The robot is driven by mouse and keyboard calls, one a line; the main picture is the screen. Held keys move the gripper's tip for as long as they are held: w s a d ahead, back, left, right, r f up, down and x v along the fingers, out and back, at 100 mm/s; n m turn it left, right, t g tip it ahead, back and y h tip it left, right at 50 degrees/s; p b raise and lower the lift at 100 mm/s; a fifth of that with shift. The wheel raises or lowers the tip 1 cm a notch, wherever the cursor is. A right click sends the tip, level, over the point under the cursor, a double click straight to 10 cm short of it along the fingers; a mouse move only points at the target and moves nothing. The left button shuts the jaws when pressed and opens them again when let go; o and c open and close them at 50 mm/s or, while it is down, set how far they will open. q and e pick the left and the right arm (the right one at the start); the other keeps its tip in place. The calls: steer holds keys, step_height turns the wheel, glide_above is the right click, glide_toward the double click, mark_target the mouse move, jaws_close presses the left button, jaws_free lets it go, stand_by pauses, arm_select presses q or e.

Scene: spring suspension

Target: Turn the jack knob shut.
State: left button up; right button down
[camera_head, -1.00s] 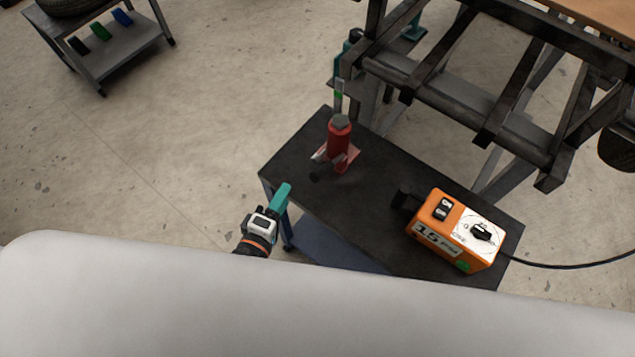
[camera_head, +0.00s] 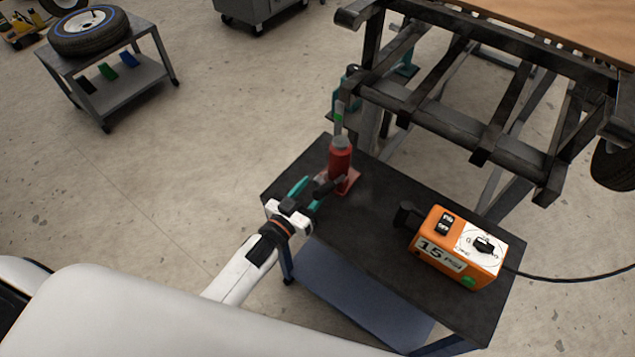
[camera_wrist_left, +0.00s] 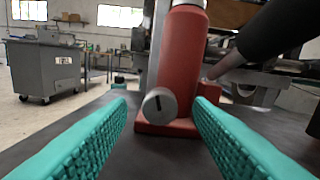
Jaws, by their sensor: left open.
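The red bottle jack (camera_head: 340,160) stands upright on the black top of a small cart (camera_head: 400,215). Its grey round knob (camera_wrist_left: 160,105) shows low on the jack's front in the left wrist view, with a dark slot line in its face. My left gripper (camera_head: 308,190) is open beside the jack's base at the cart's left end. In the left wrist view its teal fingers (camera_wrist_left: 163,115) lie apart on either side of the knob, which is ahead of the tips and not gripped. The jack's dark handle socket (camera_wrist_left: 265,35) reaches to the upper right. My right gripper is not in view.
A dark metal frame (camera_head: 470,110) stands behind the jack. A grey trolley with a tyre (camera_head: 90,35) is at the far left. Floor is clear left of the cart.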

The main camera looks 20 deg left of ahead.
arm_select(q)
steer(key=shift+x, duration=1.05)
steer(key=shift+w, duration=0.25)
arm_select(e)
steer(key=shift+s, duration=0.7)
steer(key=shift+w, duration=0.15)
arm_select(q)
steer(key=shift+c, duration=0.8)
steer(key=c, duration=0.8)
steer(key=shift+m, duration=1.8)
steer(key=shift+c, duration=0.2)
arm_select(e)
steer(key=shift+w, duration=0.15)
